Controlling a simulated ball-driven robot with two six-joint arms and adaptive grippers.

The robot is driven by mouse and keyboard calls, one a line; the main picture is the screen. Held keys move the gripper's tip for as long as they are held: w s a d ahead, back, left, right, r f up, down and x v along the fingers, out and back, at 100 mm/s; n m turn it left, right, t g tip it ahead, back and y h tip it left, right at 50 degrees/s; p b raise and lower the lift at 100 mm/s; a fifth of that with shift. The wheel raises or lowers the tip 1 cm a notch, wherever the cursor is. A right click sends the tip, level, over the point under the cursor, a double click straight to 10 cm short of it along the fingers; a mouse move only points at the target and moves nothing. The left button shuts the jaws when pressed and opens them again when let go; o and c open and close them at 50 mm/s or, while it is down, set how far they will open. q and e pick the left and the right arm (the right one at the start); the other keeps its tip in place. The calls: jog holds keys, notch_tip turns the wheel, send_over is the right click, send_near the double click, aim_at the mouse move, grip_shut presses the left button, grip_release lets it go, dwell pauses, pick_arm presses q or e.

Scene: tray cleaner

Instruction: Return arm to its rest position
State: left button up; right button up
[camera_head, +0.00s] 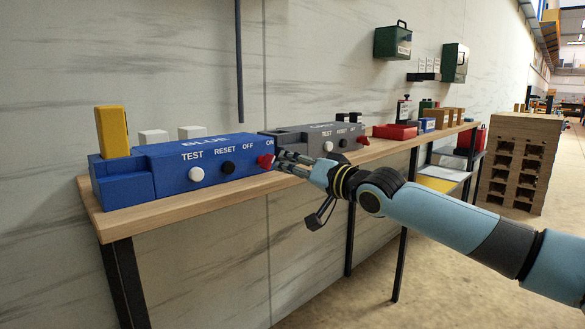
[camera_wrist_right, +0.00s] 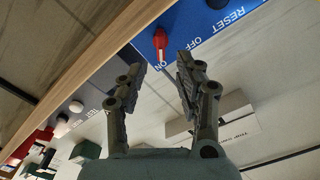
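My right arm (camera_head: 430,215) reaches in from the right over the bench edge. My right gripper (camera_head: 283,161) is beside the red switch knob (camera_head: 265,161) at the ON/OFF end of the blue machine (camera_head: 205,165). In the right wrist view, my right gripper (camera_wrist_right: 163,70) has its two fingers apart with nothing between them. The red knob (camera_wrist_right: 160,40) shows just beyond the fingertips there, near the ON label; I cannot tell whether they touch. My left gripper is not in view.
The machines stand on a wooden bench (camera_head: 170,206) against a marbled wall. A grey machine (camera_head: 312,137) with its own red knob stands right of the blue one. A yellow block (camera_head: 112,130) stands upright in the blue machine's left end. Open floor lies in front.

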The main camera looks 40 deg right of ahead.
dwell(0.3)
jog(key=s+f+m+g+h, duration=0.15)
jog(key=s+f, duration=0.35)
jog(key=f, duration=0.8)
jog(key=s+f+m+g+h, duration=0.1)
jog(key=s+f+g, duration=0.25)
jog(key=f, duration=1.05)
jog(key=s+a+f+g, duration=0.2)
jog(key=s+f+g, duration=0.2)
jog(key=s+f, duration=1.05)
jog(key=s+a+f+n+g, duration=0.3)
jog(key=s+f, duration=0.3)
jog(key=s, duration=0.6)
jog(key=s+a+f+n+g, duration=0.2)
jog(key=s+f, duration=0.5)
jog(key=s, duration=0.5)
jog(key=s+a+f+n+g, duration=0.3)
jog(key=s+f, duration=0.4)
jog(key=s, duration=0.5)
jog(key=shift+s+a+n+g, duration=0.3)
jog(key=shift+a+n, duration=0.25)
jog(key=shift+a, duration=0.4)
jog(key=shift+w+f+y, duration=0.1)
jog(key=shift+y, duration=0.15)
